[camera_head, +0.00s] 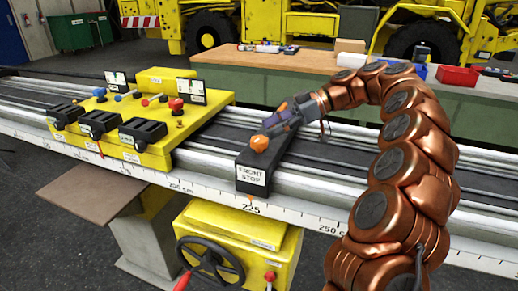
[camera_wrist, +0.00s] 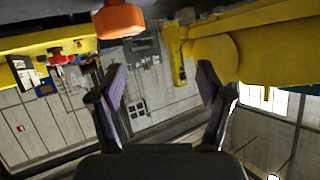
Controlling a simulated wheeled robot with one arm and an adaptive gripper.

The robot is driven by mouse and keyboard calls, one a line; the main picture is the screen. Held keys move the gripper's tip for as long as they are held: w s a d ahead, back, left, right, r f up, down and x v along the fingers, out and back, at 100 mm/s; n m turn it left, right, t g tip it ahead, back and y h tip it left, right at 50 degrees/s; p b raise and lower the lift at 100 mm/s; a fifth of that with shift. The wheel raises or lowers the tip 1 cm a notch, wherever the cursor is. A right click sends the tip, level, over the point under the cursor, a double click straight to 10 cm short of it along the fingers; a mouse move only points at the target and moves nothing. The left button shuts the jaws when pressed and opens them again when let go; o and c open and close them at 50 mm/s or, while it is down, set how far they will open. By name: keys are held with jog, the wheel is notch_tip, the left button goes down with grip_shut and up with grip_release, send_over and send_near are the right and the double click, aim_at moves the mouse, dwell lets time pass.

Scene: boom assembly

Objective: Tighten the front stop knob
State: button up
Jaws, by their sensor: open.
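The front stop is a black block (camera_head: 262,165) labelled "FRONT STOP", sitting across the rail near the 225 mark. Its orange knob (camera_head: 260,143) is on top at the near end. In the wrist view the orange knob (camera_wrist: 119,20) shows at the top edge, left of centre. My gripper (camera_head: 277,116) is just above and behind the knob in the head view. In the wrist view my gripper (camera_wrist: 160,85) has its two fingers apart with nothing between them. The knob is outside the fingers and appears apart from them.
A yellow carriage (camera_head: 150,120) with black clamps, levers and a red knob stands on the rail to the left. A yellow box with a black handwheel (camera_head: 210,262) is below the rail. A workbench (camera_head: 270,62) with a red bin (camera_head: 458,77) stands behind.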

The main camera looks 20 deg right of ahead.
aim_at(261, 139)
jog(key=w+d+f+n+t+b, duration=0.1)
jog(key=w+d+f, duration=0.15)
jog(key=d, duration=0.25)
jog(key=shift+b+x, duration=1.45)
jog(key=shift+x, duration=2.6)
jog(key=shift+a+r, duration=0.1)
jog(key=shift+r, duration=0.05)
jog(key=shift+c, duration=0.4)
jog(key=c, duration=1.1)
